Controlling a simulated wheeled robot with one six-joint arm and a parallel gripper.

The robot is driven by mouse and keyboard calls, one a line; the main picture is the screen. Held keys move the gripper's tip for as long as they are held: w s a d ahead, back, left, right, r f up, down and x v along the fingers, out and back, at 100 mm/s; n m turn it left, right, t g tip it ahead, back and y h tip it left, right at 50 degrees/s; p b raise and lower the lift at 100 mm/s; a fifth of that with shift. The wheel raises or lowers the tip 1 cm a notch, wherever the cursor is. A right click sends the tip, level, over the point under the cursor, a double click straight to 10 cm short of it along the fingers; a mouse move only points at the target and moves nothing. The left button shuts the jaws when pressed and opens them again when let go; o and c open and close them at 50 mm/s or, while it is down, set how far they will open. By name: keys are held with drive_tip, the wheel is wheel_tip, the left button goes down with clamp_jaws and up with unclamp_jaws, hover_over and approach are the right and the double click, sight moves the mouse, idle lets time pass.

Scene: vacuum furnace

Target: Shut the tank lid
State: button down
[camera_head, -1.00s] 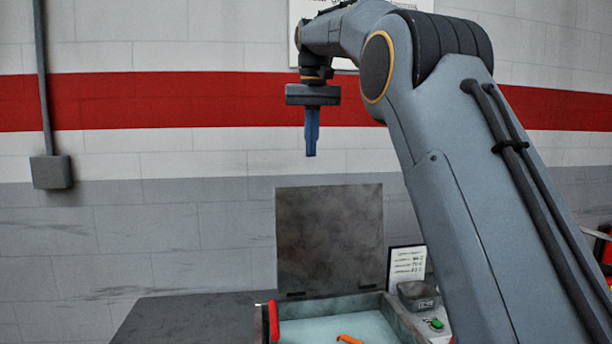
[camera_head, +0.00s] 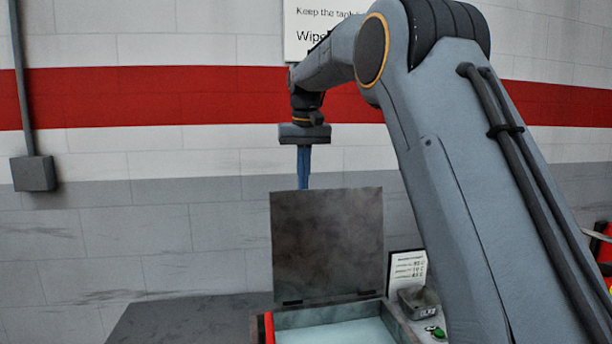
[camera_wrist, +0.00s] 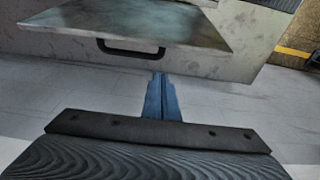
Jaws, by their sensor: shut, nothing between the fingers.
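The tank lid (camera_head: 327,243) is a dark, mottled square plate standing upright, open, at the back of the tank (camera_head: 292,318). Pale blue-green liquid or lining shows inside the tank. My gripper (camera_head: 303,186) is shut and empty, its blue fingers pointing down at the lid's top edge, left of its middle. Whether the fingertips touch the lid or are behind it cannot be told.
A red part (camera_head: 269,326) is at the tank's left front. A label card (camera_head: 407,271) and a small box with a green button (camera_head: 434,331) stand at the right. A dark bench top (camera_head: 185,320) lies clear on the left. A brick wall is behind.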

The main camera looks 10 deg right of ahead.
drive_tip(key=s+p, duration=0.2)
drive_tip(key=s, duration=0.2)
drive_tip(key=shift+r, duration=0.1)
idle(0.5)
